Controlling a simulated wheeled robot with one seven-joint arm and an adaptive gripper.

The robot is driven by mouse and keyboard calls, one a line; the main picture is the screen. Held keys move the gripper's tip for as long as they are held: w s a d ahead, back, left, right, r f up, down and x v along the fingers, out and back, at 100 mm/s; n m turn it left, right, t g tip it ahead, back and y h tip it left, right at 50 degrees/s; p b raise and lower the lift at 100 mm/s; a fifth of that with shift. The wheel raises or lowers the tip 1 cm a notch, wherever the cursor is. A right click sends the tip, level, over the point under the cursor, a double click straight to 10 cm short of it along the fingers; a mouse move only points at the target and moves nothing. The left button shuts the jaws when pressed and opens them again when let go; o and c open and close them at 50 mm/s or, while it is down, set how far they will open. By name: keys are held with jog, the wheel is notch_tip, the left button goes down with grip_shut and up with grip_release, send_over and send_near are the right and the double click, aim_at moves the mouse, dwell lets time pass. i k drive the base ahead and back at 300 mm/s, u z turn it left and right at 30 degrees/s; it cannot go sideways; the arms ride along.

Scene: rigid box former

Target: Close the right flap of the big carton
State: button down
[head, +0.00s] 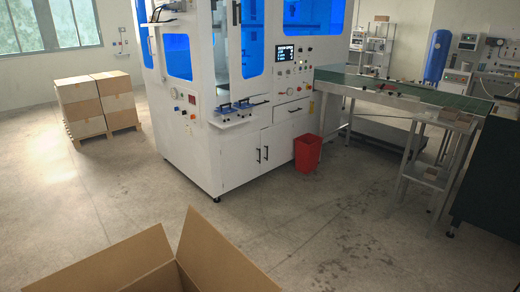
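A big brown carton (125,262) stands at the bottom of the head view, cut off by the lower edge. Its right flap (218,255) stands up and leans outward to the right. Another side (125,262) of the carton shows to the left of that flap. A small part of the inside shows between them, and the rest is out of the picture. My gripper and arm are not in view.
A large white machine (215,150) with blue windows stands ahead, with a red bin (307,152) beside it. A green-topped conveyor (400,90) runs to the right. Stacked boxes (97,100) stand on a pallet at left. Open floor (330,230) lies between.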

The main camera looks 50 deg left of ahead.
aim_at(213, 263)
jog(key=i, duration=4.5)
jog(key=u, duration=5)
jog(key=i, duration=1.7)
